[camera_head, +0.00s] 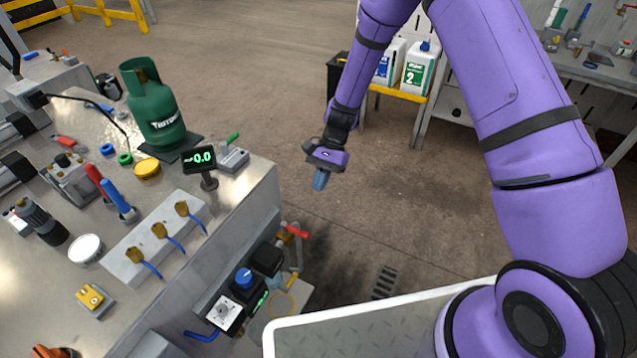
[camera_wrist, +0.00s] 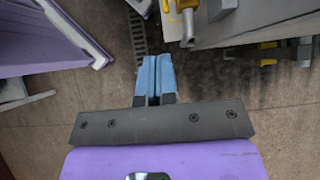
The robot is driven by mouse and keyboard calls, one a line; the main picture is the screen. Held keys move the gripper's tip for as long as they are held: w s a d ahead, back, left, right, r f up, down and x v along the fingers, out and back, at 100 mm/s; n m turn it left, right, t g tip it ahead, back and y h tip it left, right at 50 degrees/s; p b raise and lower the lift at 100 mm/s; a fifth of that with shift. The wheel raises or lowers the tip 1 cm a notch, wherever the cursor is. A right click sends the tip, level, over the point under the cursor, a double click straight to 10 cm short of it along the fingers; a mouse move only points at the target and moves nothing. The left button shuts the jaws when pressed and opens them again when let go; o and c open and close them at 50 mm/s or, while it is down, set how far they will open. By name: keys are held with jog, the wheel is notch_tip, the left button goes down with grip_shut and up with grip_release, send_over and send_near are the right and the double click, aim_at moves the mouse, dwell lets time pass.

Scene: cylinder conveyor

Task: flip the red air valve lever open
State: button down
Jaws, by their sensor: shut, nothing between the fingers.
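The red lever (camera_head: 297,231) sits on a pipe fitting at the lower right side of the workbench, in the head view. My gripper (camera_head: 320,181) is above and to the right of it, apart from it, over open floor. Its blue fingers are shut and empty, pointing down. In the wrist view the two blue fingertips (camera_wrist: 157,62) lie side by side with only a thin line between them. Brass-coloured fittings (camera_wrist: 188,14) show near the top of that view, but I cannot make out the red lever there.
The metal workbench (camera_head: 255,185) on the left carries a green gas cylinder (camera_head: 153,110) and a small display (camera_head: 203,158). Panel boxes with a blue knob (camera_head: 244,277) project from its side. A pale platform edge (camera_head: 350,318) lies below. The floor between is clear.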

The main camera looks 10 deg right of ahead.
jog(key=s+a+f, duration=0.5)
jog(key=s+f, duration=0.1)
jog(key=shift+s, duration=0.35)
jog(key=shift+a+f, duration=0.1)
